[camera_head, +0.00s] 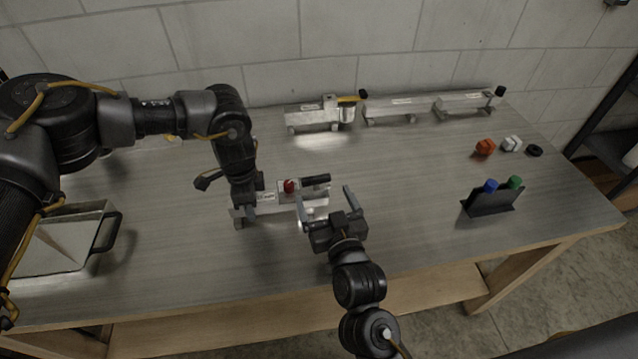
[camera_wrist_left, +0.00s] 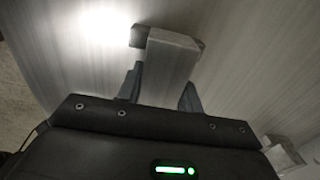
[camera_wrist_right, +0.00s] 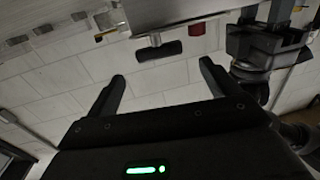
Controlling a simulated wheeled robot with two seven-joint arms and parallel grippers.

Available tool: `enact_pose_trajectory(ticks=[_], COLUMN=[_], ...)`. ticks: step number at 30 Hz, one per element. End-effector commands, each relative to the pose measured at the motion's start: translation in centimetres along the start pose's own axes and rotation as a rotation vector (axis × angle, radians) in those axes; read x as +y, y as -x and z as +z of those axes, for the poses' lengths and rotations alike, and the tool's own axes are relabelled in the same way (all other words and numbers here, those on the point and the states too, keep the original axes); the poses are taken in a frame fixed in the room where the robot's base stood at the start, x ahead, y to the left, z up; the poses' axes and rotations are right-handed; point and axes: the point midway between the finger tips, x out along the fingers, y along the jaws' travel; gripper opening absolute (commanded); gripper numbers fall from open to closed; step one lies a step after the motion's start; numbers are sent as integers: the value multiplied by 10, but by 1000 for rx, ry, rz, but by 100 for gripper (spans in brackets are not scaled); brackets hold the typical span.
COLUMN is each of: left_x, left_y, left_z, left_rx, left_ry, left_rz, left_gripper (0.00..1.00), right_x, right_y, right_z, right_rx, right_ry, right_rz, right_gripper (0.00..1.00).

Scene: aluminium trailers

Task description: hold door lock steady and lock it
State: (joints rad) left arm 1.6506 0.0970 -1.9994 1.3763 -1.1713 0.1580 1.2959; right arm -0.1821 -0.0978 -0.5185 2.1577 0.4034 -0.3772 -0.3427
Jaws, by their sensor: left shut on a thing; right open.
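The door lock (camera_head: 315,201) is a long aluminium piece on the middle of the table, with a red knob (camera_head: 290,186) and a black handle (camera_head: 316,179). My left gripper (camera_head: 243,204) is shut on its left end; the left wrist view shows the metal body (camera_wrist_left: 170,62) between the fingers. My right gripper (camera_head: 326,198) is open and empty, just in front of the lock's right part. In the right wrist view the black handle (camera_wrist_right: 158,50) and red knob (camera_wrist_right: 197,28) are beyond the open fingers, not touched. The lock's left end is partly hidden by my left gripper.
Several aluminium trailers stand along the wall, one of them here (camera_head: 315,115). A metal box with a black handle (camera_head: 107,232) is at the left. At the right are a dark holder (camera_head: 490,202) with blue and green caps, and small orange, white and black parts. The table between is clear.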

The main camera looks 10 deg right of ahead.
Motion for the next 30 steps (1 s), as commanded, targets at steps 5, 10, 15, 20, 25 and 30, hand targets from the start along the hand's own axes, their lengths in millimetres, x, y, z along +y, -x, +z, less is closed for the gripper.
enact_pose_trajectory(ticks=[5, 10, 15, 20, 25, 30], left_x=[0, 0, 0, 0, 0, 0], left_y=[0, 0, 0, 0, 0, 0], left_z=[0, 0, 0, 0, 0, 0], left_rx=[0, 0, 0, 0, -1, 0], left_ry=[1, 1, 1, 1, 1, 1], left_rz=[0, 0, 0, -1, -1, -1], left_gripper=[3, 3, 3, 3, 48, 62], right_x=[0, 0, 0, 0, 0, 0], right_y=[31, 44, 46, 46, 46, 46], right_z=[0, -1, -1, -1, -1, -1], right_rx=[-1, 1, 2, 2, 1, 1], right_ry=[-1, 0, 1, 1, 0, 0], right_rz=[0, 0, 1, 1, 1, 1], right_gripper=[87, 87, 87, 87, 87, 87])
